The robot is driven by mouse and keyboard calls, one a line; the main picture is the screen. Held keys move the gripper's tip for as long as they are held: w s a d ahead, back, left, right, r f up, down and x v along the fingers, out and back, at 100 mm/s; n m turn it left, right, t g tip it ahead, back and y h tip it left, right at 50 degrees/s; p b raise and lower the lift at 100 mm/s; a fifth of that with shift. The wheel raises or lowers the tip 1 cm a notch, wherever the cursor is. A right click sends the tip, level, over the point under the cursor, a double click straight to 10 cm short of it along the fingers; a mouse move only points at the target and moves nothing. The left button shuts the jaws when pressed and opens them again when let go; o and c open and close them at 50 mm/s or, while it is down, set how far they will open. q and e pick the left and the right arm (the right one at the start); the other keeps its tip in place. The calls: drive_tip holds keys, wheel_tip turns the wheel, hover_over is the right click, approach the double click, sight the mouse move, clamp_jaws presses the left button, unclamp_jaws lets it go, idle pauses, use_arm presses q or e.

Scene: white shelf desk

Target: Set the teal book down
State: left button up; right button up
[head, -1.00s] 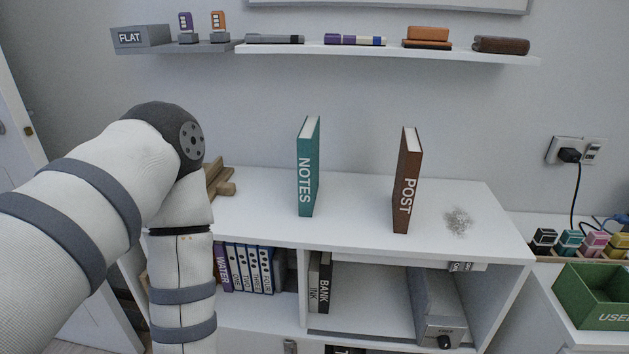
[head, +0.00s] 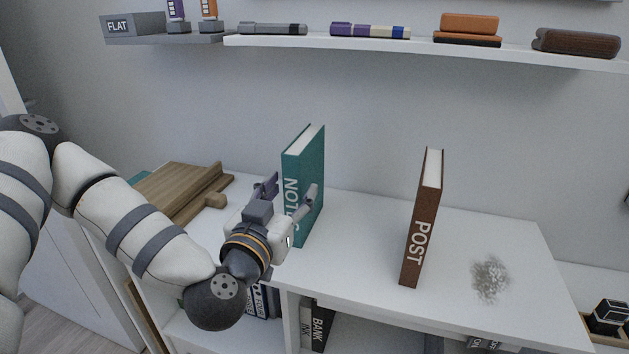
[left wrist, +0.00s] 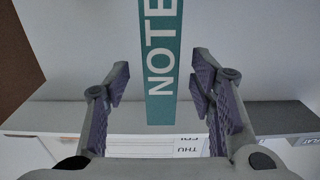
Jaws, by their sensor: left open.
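The teal book (head: 309,160), lettered NOTES, stands upright on the white desk top, its spine turned toward my left gripper. My left gripper (head: 289,188) is open in front of the spine, its fingers on either side and partly hiding the lettering. In the left wrist view the book (left wrist: 160,60) is between the open fingers of my left gripper (left wrist: 162,88), with a gap on each side. I cannot tell how far the fingertips reach along the covers. My right gripper is not in view.
A brown book (head: 424,215) lettered POST stands upright to the right. A wooden stand (head: 178,190) is at the left. The white desk top (head: 372,222) is clear between the books. A wall shelf (head: 290,41) holds small items above.

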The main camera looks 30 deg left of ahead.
use_arm(q)
drive_tip(key=x, duration=0.6)
drive_tip(key=b+x, duration=0.1)
drive_tip(key=x, duration=0.1)
drive_tip(key=shift+w+a+f, duration=0.1)
drive_tip(key=shift+w+f, duration=0.2)
drive_tip(key=shift+w, duration=0.05)
drive_tip(key=shift+r, duration=0.15)
clamp_jaws()
